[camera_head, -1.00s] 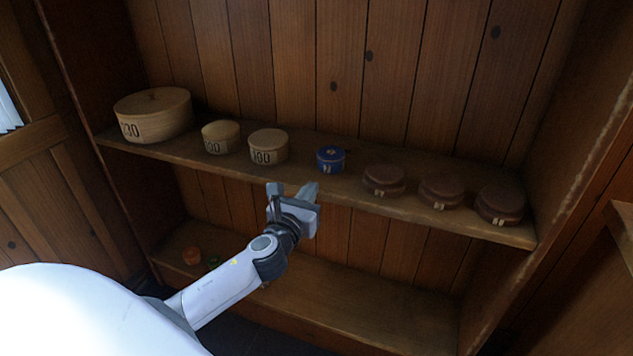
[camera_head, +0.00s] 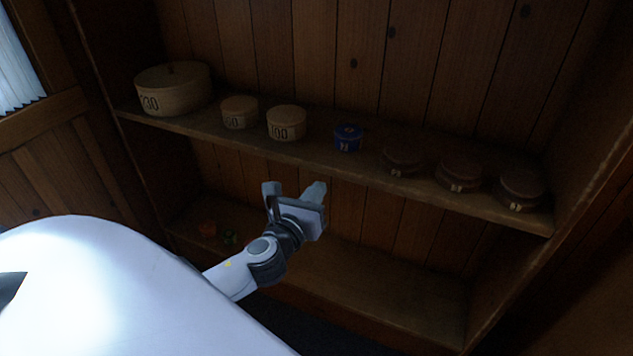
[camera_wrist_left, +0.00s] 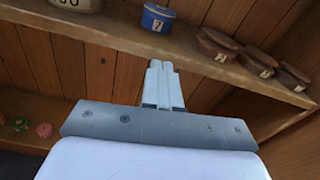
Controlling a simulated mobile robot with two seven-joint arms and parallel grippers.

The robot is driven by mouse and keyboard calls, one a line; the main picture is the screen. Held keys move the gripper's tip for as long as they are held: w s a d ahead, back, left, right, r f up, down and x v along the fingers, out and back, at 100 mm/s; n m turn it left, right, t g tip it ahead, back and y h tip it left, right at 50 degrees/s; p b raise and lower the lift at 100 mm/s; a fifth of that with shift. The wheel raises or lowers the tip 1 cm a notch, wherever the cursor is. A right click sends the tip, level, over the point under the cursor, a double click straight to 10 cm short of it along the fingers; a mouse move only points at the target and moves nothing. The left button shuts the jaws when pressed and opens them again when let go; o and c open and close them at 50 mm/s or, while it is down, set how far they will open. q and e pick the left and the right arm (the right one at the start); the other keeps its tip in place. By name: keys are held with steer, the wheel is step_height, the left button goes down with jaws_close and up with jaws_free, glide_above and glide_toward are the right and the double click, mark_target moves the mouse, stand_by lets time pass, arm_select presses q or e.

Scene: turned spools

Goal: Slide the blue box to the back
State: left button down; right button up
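The blue box (camera_head: 348,138) is small and round, with a pale number mark on its front. It stands upright on the upper shelf (camera_head: 305,153), between a pale box and a dark brown one. It also shows at the top of the left wrist view (camera_wrist_left: 157,19). My left gripper (camera_head: 316,188) is in front of and below the shelf edge, below and slightly left of the blue box and apart from it. In the left wrist view its two fingers (camera_wrist_left: 161,70) lie together with nothing between them. My right gripper is not in view.
A pale box marked 100 (camera_head: 286,122) is left of the blue box, with a smaller pale box (camera_head: 239,112) and a large one (camera_head: 173,90) beyond. Three dark brown boxes (camera_head: 403,160) stand to the right. Small red and green things (camera_head: 207,230) lie on the lower shelf.

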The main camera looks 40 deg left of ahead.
arm_select(q)
steer(key=s+d+f+n+g+h, duration=0.3)
steer(key=s+d+f+n, duration=0.4)
steer(key=n, duration=0.7)
steer(key=s+d+f+n+g+h, duration=0.3)
steer(key=s+d+f+n, duration=0.4)
steer(key=n, duration=0.8)
steer(key=s+f, duration=0.3)
steer(key=s, duration=0.1)
steer(key=shift+s+d+f+n+g+h, duration=0.15)
steer(key=shift+s+d+n+g+h, duration=0.15)
steer(key=shift+g, duration=0.1)
steer(key=shift+a, duration=0.2)
